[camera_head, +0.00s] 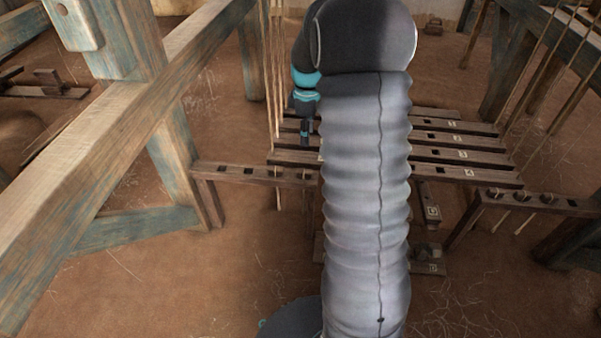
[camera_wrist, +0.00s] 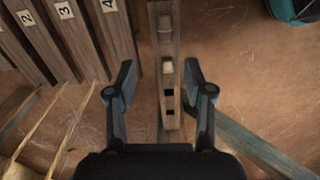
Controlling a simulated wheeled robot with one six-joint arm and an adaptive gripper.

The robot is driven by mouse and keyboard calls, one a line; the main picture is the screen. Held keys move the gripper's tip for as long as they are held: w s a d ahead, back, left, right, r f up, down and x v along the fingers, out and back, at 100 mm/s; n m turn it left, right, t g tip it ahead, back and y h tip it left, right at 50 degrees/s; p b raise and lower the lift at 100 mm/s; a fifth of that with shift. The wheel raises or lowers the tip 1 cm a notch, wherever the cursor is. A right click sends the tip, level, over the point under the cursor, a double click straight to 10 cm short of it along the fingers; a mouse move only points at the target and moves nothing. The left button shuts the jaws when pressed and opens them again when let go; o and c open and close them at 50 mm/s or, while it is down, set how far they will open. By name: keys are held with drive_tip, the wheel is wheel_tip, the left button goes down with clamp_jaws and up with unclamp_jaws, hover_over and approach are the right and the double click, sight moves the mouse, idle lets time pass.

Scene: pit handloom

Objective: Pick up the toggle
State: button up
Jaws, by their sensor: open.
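In the wrist view a small pale wooden piece, likely the toggle (camera_wrist: 167,66), sits in a slot of a narrow wooden rail (camera_wrist: 178,125). A second pale piece (camera_wrist: 165,23) sits further up the same rail. My gripper (camera_wrist: 160,75) is open and empty, with one finger on each side of the rail around the nearer piece. Whether the fingers are at its height cannot be told. In the head view my gripper (camera_head: 305,138) points down near the left ends of the treadles, partly behind my arm. The toggle cannot be made out there.
Numbered treadles (camera_wrist: 68,45) lie left of the rail in the wrist view, with thin cords (camera_wrist: 75,130) near the left finger. In the head view, blue-worn loom beams (camera_head: 110,130) stand at left, and another rail with round pegs (camera_head: 540,200) at right.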

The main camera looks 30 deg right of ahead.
drive_tip(key=f, duration=0.1)
hover_over(304, 171)
drive_tip(key=shift+n, duration=0.3)
drive_tip(key=f, duration=0.5)
drive_tip(key=f+b, duration=0.1)
drive_tip(key=f, duration=0.1)
drive_tip(key=shift+w+d+f, duration=0.2)
drive_tip(key=shift+w, duration=0.05)
drive_tip(key=shift+s+a+f, duration=0.1)
drive_tip(key=shift+f, duration=1.3)
drive_tip(key=shift+s+a+f, duration=0.1)
drive_tip(key=shift+f, duration=1.25)
clamp_jaws()
